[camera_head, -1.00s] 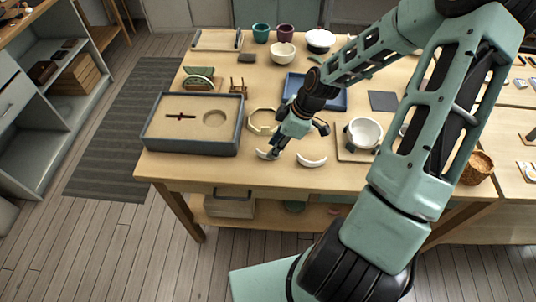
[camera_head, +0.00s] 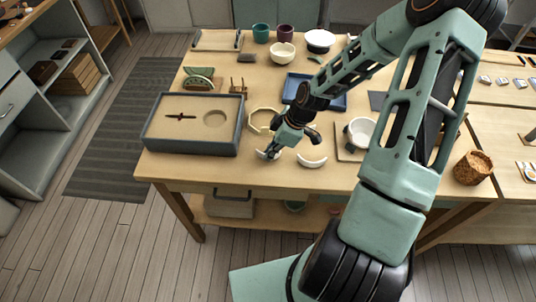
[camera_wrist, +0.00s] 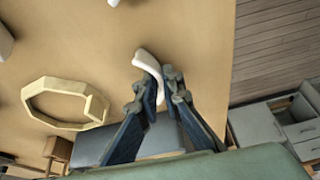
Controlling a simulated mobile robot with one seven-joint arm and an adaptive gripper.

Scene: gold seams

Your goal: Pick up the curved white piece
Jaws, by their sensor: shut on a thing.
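The curved white piece (camera_wrist: 147,63) is between the dark fingertips of my gripper (camera_wrist: 157,80) in the wrist view, with one end sticking out past them. My gripper (camera_head: 269,154) is shut on it, low over the front of the wooden table. In the head view the fingers hide most of this piece. I cannot tell whether it still touches the table. A second curved white piece (camera_head: 312,161) lies on the table just right of my gripper.
A pale octagonal frame (camera_head: 262,119) lies close behind my gripper; it also shows in the wrist view (camera_wrist: 38,99). A grey-edged tray (camera_head: 192,152) is to the left. A white bowl (camera_head: 361,132) stands to the right. The table's front edge is near.

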